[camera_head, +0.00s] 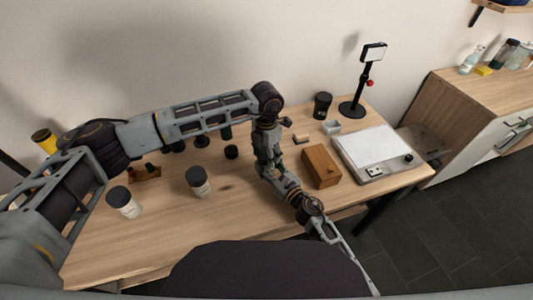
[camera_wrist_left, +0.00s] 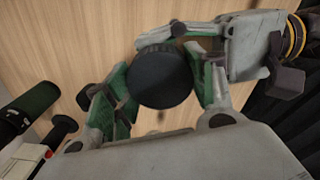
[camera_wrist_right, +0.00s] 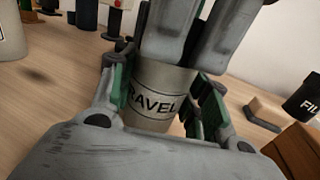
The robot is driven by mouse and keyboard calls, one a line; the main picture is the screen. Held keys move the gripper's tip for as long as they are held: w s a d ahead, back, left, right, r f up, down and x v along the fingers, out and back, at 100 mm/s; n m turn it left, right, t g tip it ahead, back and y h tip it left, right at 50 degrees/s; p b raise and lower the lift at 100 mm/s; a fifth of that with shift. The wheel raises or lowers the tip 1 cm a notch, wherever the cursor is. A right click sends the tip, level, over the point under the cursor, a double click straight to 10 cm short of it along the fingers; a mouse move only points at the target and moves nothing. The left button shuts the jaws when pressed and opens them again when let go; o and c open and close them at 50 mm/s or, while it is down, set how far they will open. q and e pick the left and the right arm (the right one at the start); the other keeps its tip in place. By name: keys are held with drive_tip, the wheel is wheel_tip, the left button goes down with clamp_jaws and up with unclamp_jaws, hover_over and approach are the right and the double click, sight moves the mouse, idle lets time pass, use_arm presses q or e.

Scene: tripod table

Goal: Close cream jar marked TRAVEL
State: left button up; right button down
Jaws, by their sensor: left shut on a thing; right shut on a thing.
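The cream jar marked TRAVEL (camera_wrist_right: 152,98) is pale with dark lettering; "RAVEL" shows in the right wrist view. My right gripper (camera_wrist_right: 160,112) is shut around its body. A round black lid (camera_wrist_left: 160,78) is between the fingers of my left gripper (camera_wrist_left: 165,85), which is shut on it from above. The left gripper's fingers also show over the jar in the right wrist view, hiding its top. I cannot tell whether the lid is seated on the jar. In the head view both grippers meet near the table's middle, and the arms hide the jar.
Two pale jars with dark lids (camera_head: 123,202) (camera_head: 200,182) stand to the left. A small black item (camera_head: 231,152) lies behind. A wooden box (camera_head: 321,167) is close on the right, beside a white-topped board (camera_head: 360,168). A black container (camera_head: 322,105) and a stand (camera_head: 352,110) are at the back.

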use_arm(q)
drive_tip(key=o, duration=1.2)
wheel_tip(320, 180, up, 12)
idle(0.4)
use_arm(e)
drive_tip(key=c, duration=0.6)
unclamp_jaws()
drive_tip(key=shift+s, duration=0.1)
drive_tip(key=shift+v, duration=5.9)
